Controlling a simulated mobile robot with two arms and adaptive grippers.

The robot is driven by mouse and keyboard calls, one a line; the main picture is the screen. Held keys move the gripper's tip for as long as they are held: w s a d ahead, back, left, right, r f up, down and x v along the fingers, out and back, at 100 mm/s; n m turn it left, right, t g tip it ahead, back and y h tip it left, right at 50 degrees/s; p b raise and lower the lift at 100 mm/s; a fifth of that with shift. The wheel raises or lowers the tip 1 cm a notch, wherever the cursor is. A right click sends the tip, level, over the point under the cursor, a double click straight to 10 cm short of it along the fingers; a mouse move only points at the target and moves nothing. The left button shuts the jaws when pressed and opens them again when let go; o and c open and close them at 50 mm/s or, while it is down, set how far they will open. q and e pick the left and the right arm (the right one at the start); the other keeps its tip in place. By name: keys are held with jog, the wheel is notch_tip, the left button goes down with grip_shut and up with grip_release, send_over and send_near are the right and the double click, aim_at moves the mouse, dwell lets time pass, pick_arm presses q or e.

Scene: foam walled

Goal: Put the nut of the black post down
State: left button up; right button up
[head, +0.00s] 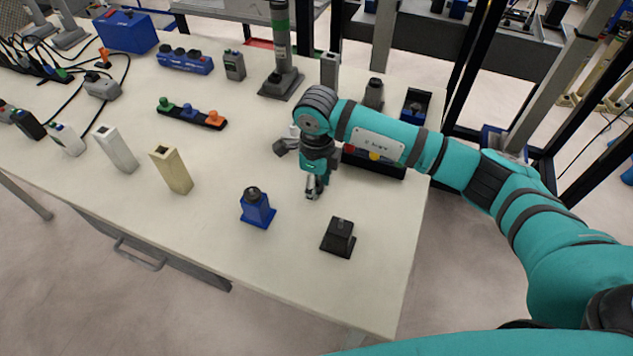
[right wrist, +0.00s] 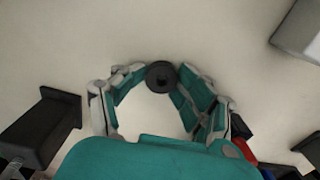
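My right gripper (head: 313,195) hangs low over the white table, behind the black post. In the right wrist view its fingertips (right wrist: 161,72) are closed around a dark round nut (right wrist: 161,77). How far the nut is above the table is hard to tell. The black post (head: 338,238) stands upright near the table's front right, its metal stud bare on top. It also shows at the left of the right wrist view (right wrist: 42,128), apart from the gripper. My left gripper is not in view.
A blue post (head: 257,209) with a dark nut on top stands left of the black post. A beige post (head: 171,170) is further left. A black tray (head: 390,168) with red and yellow pieces lies behind the gripper. Table is clear around the gripper's tip.

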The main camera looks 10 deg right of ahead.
jog(key=shift+s+f, duration=0.15)
jog(key=shift+f, duration=0.2)
jog(key=shift+r, duration=0.1)
jog(key=shift+r+p, duration=0.8)
jog(key=shift+r, duration=0.1)
notch_tip(320, 180, up, 12)
jog(key=b, duration=0.2)
jog(key=shift+f, duration=0.15)
